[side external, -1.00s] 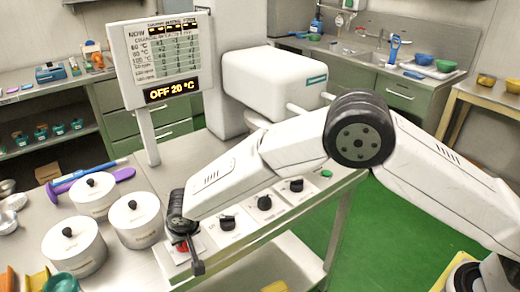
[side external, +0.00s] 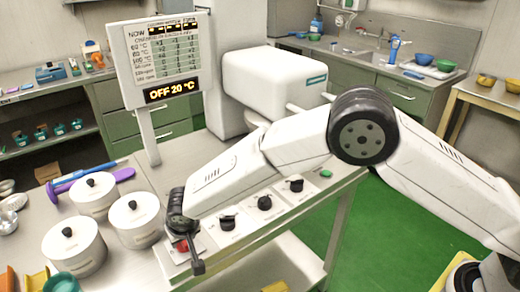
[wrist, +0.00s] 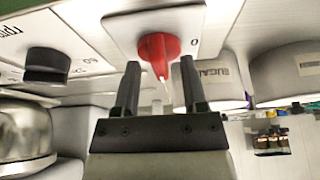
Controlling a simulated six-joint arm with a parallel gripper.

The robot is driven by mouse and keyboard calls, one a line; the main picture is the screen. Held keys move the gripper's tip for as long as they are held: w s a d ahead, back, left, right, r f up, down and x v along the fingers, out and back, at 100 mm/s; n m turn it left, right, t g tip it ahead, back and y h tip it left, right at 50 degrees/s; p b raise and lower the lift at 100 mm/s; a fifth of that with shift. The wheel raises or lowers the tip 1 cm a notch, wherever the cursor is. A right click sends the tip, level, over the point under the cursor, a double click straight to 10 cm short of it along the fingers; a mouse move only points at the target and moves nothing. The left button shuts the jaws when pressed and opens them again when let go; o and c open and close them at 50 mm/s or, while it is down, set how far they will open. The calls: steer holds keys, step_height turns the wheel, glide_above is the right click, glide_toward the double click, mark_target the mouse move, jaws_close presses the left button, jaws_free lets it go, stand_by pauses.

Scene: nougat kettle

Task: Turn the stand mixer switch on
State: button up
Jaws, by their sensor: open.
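A red switch knob (wrist: 157,52) sits on a white plate (wrist: 196,22) with a "0" mark in the wrist view. Its pointer tip faces toward my gripper. The knob also shows in the side external view (side external: 183,246), partly hidden by my gripper. My gripper (wrist: 159,68) is open, with one black finger on each side of the knob's pointer. I cannot tell whether either finger touches it. A large white machine (side external: 285,80), which looks like the stand mixer, stands behind the panel.
Several black knobs (side external: 264,203) line the panel to the right of the red one. White lidded pots (side external: 134,221) stand close on the left. A display (side external: 160,60) on a post reads "OFF 20 °C". Purple and blue utensils (side external: 97,181) lie behind the pots.

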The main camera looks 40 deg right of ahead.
mark_target(191, 257)
steer(key=v, duration=0.7)
stand_by(0.5)
steer(key=s+d+r+g, duration=0.15)
steer(key=s+d, duration=0.45)
steer(key=d, duration=0.7)
steer(key=s+d+r, duration=0.2)
steer(key=s+d, duration=0.3)
steer(key=d, duration=0.8)
steer(key=s+d, duration=0.6)
steer(key=s, duration=0.3)
steer(key=shift+d+f, duration=0.25)
steer(key=shift+f, duration=0.05)
